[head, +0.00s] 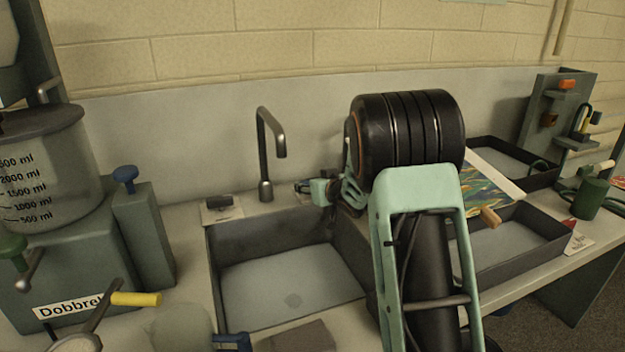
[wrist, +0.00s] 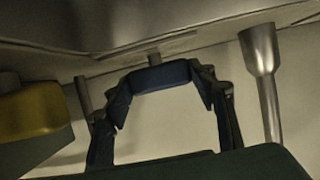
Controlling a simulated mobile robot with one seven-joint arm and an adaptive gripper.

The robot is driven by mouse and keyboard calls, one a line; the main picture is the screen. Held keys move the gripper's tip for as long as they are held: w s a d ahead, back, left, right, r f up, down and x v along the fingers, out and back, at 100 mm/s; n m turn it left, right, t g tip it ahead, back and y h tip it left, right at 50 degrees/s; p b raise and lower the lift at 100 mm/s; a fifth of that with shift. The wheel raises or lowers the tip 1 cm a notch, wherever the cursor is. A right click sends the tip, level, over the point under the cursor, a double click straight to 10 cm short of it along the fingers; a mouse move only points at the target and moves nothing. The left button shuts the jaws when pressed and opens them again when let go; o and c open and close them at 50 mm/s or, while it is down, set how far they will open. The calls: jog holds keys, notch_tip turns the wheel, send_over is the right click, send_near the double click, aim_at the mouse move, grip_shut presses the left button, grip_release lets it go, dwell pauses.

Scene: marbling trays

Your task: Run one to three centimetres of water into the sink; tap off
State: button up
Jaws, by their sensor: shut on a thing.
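The sink (head: 228,240) is a grey basin in the counter. My gripper (head: 306,188) is just right of the tap's base. In the wrist view my gripper (wrist: 165,100) is shut on a dark blue handle (wrist: 160,76) on a short grey stem. My arm hides the sink's right side.
A measuring tank (head: 45,150) and a blue-knobbed box (head: 145,235) stand left. A small black item (head: 220,202) lies on the sink's left rim. Two dark trays (head: 545,240) and a marbled sheet (head: 485,190) lie right. A yellow thing (wrist: 35,112) is left in the wrist view.

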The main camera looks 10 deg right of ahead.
jog(key=shift+f, duration=0.2)
dwell(0.3)
jog(key=o, duration=1.2)
jog(key=shift+c, duration=0.2)
jog(key=shift+r, duration=0.1)
jog(key=shift+s+d+r, duration=0.15)
jog(key=shift+s+r, duration=0.15)
jog(key=shift+s, duration=0.15)
jog(key=v, duration=1.1)
